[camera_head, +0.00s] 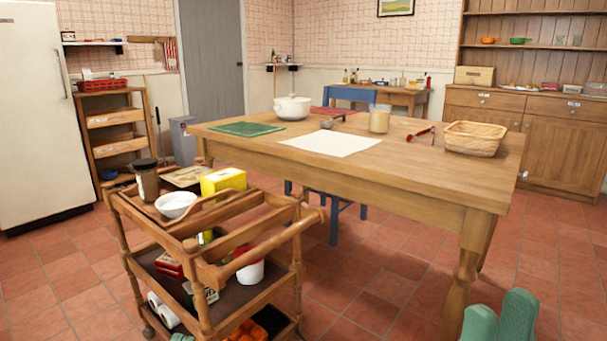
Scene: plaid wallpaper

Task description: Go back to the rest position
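My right gripper (499,318) shows at the bottom right corner as two rounded green fingertips side by side, cut off by the lower edge. It is in front of the table's near right leg, low over the tiled floor. Nothing shows held at the visible tips, but the gap between them is too hidden to judge. My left gripper is not clearly in view. A small green bit at the bottom edge near the cart is too little to identify.
A wooden table (400,180) fills the middle, holding a white pot (292,107), a jar (379,121) and a wicker basket (475,138). A loaded wooden cart (215,262) stands at the front left. Tiled floor is free on the right (550,235).

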